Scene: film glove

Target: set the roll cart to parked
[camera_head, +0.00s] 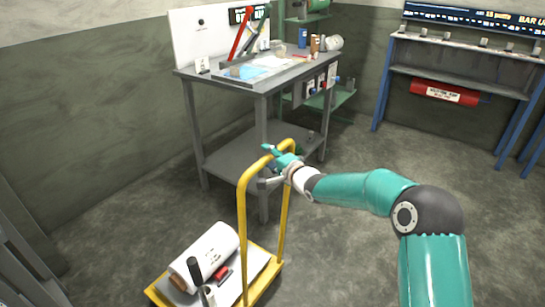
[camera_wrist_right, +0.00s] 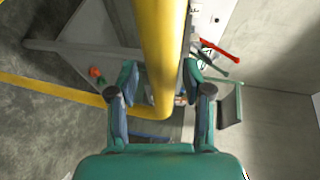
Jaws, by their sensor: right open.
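The roll cart (camera_head: 265,277) is a low yellow-framed trolley at the bottom of the head view. It carries a large white roll (camera_head: 212,250) with a brown core. Its tall yellow push handle (camera_head: 242,215) stands upright, and in the right wrist view the handle (camera_wrist_right: 160,50) runs between the fingers. My right gripper (camera_head: 270,165) is at the top of the handle, with fingers apart on either side of the bar. The right wrist view shows the gripper (camera_wrist_right: 160,88) open, with gaps beside the bar. My left gripper is not in view.
A grey workbench (camera_head: 235,150) with a lower shelf stands just behind the cart handle. A black-topped lever (camera_head: 195,270) and a small red item (camera_head: 222,273) are by the roll. A blue-legged rack (camera_head: 455,80) stands back right. Floor between bench and rack is clear.

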